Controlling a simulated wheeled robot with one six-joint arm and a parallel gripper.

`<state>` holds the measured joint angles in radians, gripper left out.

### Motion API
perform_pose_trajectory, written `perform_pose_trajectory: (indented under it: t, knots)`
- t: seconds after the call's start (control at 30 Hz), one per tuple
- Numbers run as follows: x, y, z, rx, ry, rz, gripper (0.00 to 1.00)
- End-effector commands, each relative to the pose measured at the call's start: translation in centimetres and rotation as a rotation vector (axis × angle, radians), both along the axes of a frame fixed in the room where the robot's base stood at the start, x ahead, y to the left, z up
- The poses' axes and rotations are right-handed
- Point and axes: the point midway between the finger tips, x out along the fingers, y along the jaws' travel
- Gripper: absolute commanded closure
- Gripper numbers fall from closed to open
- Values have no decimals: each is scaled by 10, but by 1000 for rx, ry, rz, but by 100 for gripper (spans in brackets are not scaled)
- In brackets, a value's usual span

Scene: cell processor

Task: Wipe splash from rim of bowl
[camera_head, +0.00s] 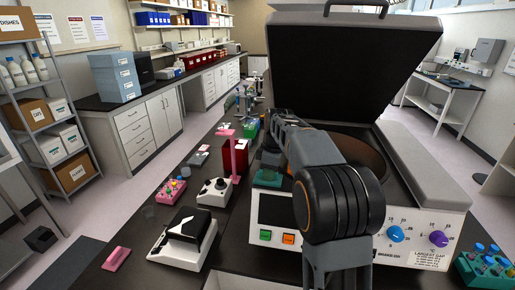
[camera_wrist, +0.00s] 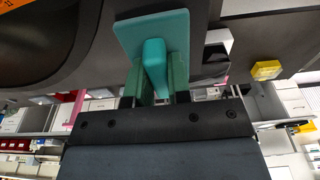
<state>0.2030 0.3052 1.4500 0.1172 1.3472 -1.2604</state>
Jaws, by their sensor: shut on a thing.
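My gripper (camera_wrist: 154,75) is shut on the upright handle of a teal wiper (camera_wrist: 150,30), which has a flat rectangular plate. In the head view the teal wiper (camera_head: 266,179) shows at the front left of the centrifuge, above the control panel's left end. The centrifuge (camera_head: 457,195) stands with its dark lid (camera_head: 350,55) raised. Its brownish round bowl (camera_head: 362,150) is partly hidden behind my arm. I cannot make out a splash on the rim. I cannot tell whether the wiper touches the centrifuge top.
On the bench left of the centrifuge stand a black-and-white device (camera_head: 183,233), a pink tube rack (camera_head: 172,190), a white device with knobs (camera_head: 214,191) and a red box (camera_head: 222,160). A teal rack (camera_head: 483,268) is at the right corner. The raised lid limits room behind the bowl.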

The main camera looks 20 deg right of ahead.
Motion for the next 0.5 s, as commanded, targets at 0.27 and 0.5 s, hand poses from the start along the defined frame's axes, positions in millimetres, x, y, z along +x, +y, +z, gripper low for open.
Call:
perform_pose_trajectory:
  t: [0.27,0.5]
  knots:
    - [3,20,0,0,3,-4,100]
    - [4,26,28,0,1,2,100]
